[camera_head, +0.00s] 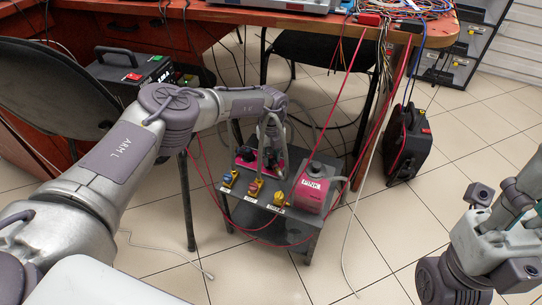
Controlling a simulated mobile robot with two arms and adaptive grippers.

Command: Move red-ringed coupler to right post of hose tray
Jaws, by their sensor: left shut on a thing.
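A small dark grey stand, the hose tray (297,222), stands on the tiled floor in the middle of the head view. The left one (229,179) shows blue, and the middle one, the red-ringed coupler (255,188), shows red. The right post (279,200) is yellow at the row's right end. My left gripper (268,164) reaches down over the row, shut on a coupler that seems to be the red-ringed one; its fingertips are hard to make out.
A pink canister (313,187) stands on the tray's right side, close to the right post. Grey hoses arch behind my gripper, and red cables hang from the desk (225,14). A black case (408,145) stands right. Floor is clear in front.

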